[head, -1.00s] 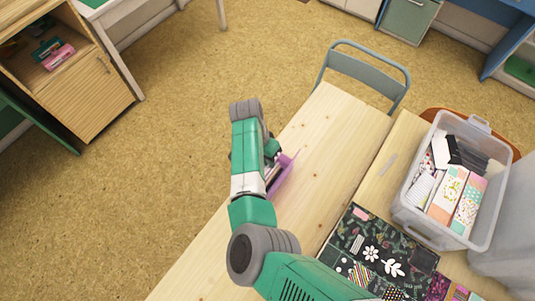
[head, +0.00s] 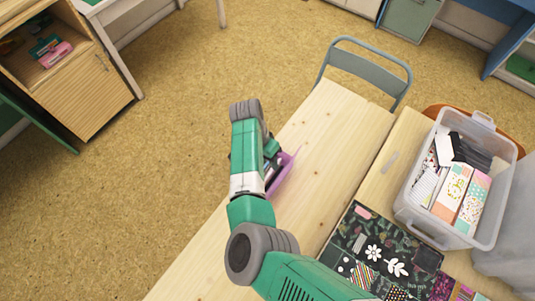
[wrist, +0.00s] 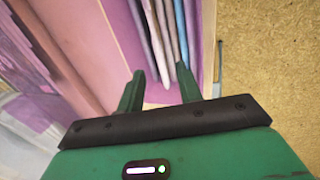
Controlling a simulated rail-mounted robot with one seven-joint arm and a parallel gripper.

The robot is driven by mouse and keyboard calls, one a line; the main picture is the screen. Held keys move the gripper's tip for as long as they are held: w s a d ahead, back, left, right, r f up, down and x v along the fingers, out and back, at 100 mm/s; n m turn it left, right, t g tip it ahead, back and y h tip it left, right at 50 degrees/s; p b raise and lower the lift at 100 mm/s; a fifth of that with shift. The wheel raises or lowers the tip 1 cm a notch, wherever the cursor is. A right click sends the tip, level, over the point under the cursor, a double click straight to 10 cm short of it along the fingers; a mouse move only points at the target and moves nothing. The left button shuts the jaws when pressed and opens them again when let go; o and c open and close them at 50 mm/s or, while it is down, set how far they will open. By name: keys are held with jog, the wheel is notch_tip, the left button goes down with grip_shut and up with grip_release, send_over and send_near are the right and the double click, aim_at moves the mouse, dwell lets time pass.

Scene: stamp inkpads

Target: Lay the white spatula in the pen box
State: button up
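The purple pen box (head: 284,176) stands on the wooden table, partly hidden behind my arm in the head view. In the wrist view the pen box (wrist: 118,35) is pink-purple and close, with several grey, blue and purple long pieces lying side by side in it. My gripper (wrist: 159,70) is over the box, its two green fingers apart, with nothing clearly held between them. In the head view my arm hides the gripper. I cannot make out the white spatula for certain in either view.
The light wooden table (head: 335,130) is bare to the right of the box. A clear bin (head: 408,212) with boxes and a dark patterned mat (head: 352,237) lie further right. A grey chair (head: 365,64) stands behind. Floor lies left of the table.

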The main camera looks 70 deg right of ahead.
jog(key=p+v, duration=0.1)
jog(key=v, duration=0.6)
jog(key=shift+r, duration=0.4)
jog(key=shift+w+d, duration=0.1)
dwell(0.5)
